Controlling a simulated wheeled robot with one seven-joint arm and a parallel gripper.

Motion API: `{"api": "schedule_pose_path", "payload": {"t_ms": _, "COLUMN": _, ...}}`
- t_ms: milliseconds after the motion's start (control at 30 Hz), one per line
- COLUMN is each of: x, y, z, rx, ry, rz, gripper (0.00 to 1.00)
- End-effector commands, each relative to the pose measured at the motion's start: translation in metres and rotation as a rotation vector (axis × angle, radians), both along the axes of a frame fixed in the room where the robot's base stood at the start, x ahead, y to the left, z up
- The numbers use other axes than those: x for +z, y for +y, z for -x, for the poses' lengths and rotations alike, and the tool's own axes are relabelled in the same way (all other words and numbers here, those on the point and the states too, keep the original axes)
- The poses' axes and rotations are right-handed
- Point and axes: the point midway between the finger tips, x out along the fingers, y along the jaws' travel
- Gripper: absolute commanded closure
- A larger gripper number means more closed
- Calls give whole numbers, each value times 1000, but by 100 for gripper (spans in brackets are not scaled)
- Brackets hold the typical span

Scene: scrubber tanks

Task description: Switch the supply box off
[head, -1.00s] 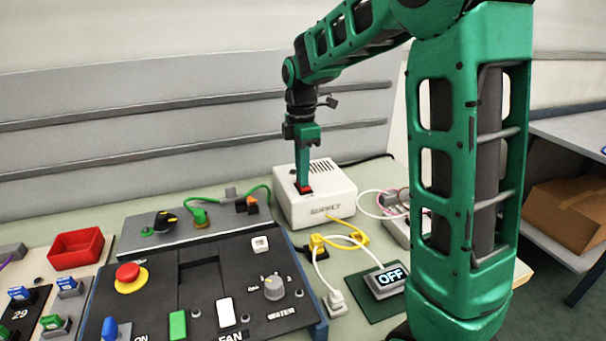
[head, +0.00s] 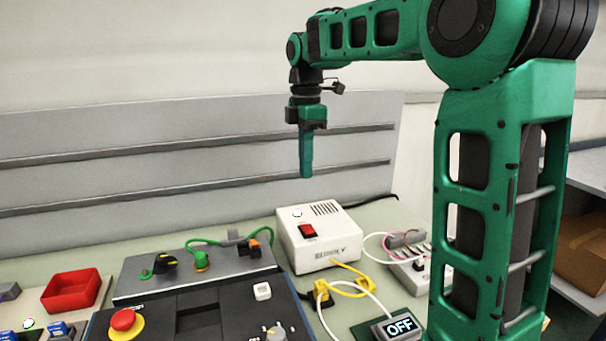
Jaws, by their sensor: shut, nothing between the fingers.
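The supply box (head: 322,246) is a white box at the back of the bench. Which way the rocker is tipped is too small to tell. My gripper (head: 307,175) is shut and empty, pointing down in the air above the red switch and clear of the box. A small grey display (head: 399,327) reading "OFF" stands at the front right on a dark green mat.
A dark control panel (head: 200,322) with a red mushroom button (head: 124,320) is at the front left. A red tray (head: 71,290) lies further left. Yellow and white cables (head: 352,284) run in front of the box. A power strip (head: 410,270) is right of it.

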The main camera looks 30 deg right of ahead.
Motion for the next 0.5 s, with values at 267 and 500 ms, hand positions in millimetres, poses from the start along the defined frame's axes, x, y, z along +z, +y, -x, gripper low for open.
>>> {"api": "schedule_pose_path", "payload": {"t_ms": 267, "x": 0, "y": 0, "z": 0, "rx": 0, "ry": 2, "rz": 0, "gripper": 100}}
{"api": "schedule_pose_path", "payload": {"t_ms": 500, "x": 0, "y": -1, "z": -4, "rx": -2, "ry": 60, "rz": -4, "gripper": 100}}
